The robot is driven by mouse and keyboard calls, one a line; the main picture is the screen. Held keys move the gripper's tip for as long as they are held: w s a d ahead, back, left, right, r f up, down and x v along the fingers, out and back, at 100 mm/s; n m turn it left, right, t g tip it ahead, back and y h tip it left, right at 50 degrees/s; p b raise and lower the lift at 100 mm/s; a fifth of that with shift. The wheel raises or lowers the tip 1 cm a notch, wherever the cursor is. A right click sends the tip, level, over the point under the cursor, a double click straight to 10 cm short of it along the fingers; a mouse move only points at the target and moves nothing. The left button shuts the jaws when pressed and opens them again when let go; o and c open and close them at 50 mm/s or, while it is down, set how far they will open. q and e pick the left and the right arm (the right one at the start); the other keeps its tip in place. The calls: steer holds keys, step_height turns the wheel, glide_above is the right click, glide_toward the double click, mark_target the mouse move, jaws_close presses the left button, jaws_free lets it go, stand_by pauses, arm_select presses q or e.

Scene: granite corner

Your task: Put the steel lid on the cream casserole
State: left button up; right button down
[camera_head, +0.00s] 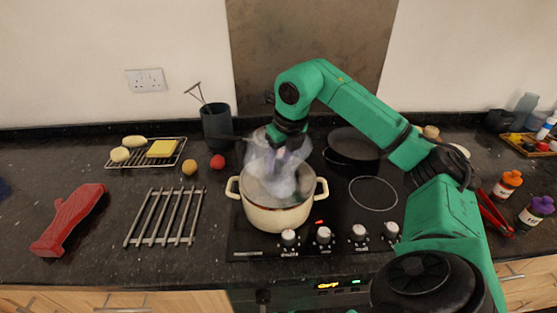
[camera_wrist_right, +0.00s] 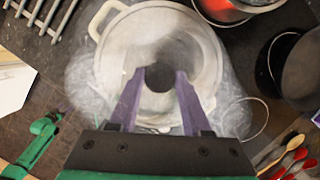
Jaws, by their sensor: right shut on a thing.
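The cream casserole (camera_head: 277,218) stands on the front left of the hob, with a loop handle on each side. It also shows below my gripper in the right wrist view (camera_wrist_right: 208,60). My right gripper (camera_head: 279,153) is above the casserole, shut on the dark knob (camera_wrist_right: 159,77) of the steel lid. The grey lid (camera_wrist_right: 185,45) shows around the knob, over the casserole's mouth. Pale steam hides much of the lid and rim, so I cannot tell whether the lid touches the rim. My left gripper is not in view.
A dark pan (camera_head: 352,147) stands at the back right of the hob. A steel trivet (camera_head: 165,217) and a red oven mitt (camera_head: 68,219) lie on the left. A utensil pot (camera_head: 216,122) stands behind. The front right ring (camera_head: 373,193) is clear.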

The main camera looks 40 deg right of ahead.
steer(key=shift+w+a, duration=0.15)
steer(key=shift+a, duration=0.1)
steer(key=shift+d+f, duration=0.1)
steer(key=shift+f, duration=0.1)
steer(key=shift+f, duration=0.25)
steer(key=shift+f, duration=0.1)
stand_by(0.5)
jaws_free()
stand_by(0.4)
